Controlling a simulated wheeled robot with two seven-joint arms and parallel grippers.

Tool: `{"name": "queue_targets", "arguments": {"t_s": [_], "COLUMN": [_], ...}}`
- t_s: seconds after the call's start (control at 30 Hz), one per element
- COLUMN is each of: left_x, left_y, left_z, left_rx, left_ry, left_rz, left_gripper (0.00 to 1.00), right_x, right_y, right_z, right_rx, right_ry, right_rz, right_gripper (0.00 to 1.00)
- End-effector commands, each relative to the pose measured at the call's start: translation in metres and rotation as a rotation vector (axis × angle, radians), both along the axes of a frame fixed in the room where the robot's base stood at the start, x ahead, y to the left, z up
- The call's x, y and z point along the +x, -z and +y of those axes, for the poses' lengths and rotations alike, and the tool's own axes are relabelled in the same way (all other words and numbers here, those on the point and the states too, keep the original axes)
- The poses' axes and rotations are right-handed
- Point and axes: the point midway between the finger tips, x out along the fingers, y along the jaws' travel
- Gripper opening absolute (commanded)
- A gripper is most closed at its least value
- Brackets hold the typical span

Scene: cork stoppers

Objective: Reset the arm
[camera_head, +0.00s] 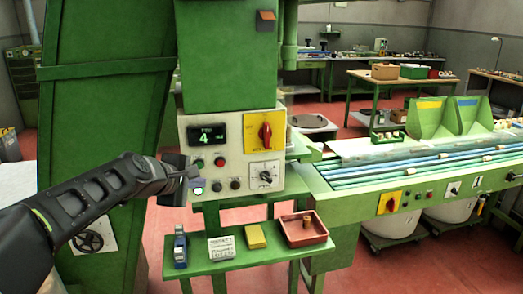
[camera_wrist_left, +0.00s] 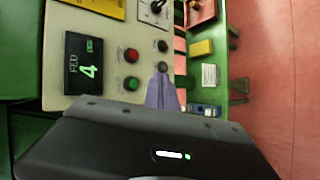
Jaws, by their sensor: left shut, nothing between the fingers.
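My left gripper (camera_head: 194,178) is shut and empty, in front of the left side of the grey control panel (camera_head: 242,146). Its fingertips also show in the left wrist view (camera_wrist_left: 161,90), beside the lower row of buttons. The display (camera_head: 207,134) reads 4. A green button (camera_wrist_left: 131,83) and a red button (camera_wrist_left: 131,55) sit above two dark buttons. My right gripper is not visible.
A yellow plate with a red rotary switch (camera_head: 265,131) and a black selector knob (camera_head: 265,176) are on the panel's right. Below, a green shelf (camera_head: 205,265) holds a blue device (camera_head: 180,246), a white card, a yellow box and a red-brown tray (camera_head: 303,230). A green conveyor bench stands right.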

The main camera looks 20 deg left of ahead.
Motion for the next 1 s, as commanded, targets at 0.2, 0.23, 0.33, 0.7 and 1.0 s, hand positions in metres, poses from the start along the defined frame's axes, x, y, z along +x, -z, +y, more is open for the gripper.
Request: {"name": "queue_targets", "arguments": {"t_s": [0.2, 0.23, 0.33, 0.7, 1.0], "left_x": [0.000, 0.001, 0.004, 0.015, -0.069], "left_y": [0.000, -0.001, -0.004, 0.232, 0.413], "left_z": [0.000, 0.002, 0.013, -0.057, -0.204], "left_rx": [0.019, 0.038, 0.176, 0.623, 0.695], "left_ry": [0.011, 0.015, 0.037, 0.466, 0.971], "left_rz": [-0.001, -0.005, -0.027, 0.216, 0.346], "left_gripper": [0.00, 0.00, 0.00, 0.00, 0.00], "right_x": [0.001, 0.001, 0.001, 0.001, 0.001], "right_y": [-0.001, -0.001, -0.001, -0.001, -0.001], "right_z": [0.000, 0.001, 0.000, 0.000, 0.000], "right_rx": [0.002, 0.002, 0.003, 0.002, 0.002], "right_ry": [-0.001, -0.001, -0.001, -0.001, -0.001], "right_rz": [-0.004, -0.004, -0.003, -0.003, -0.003], "right_gripper": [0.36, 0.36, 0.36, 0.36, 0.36]}}
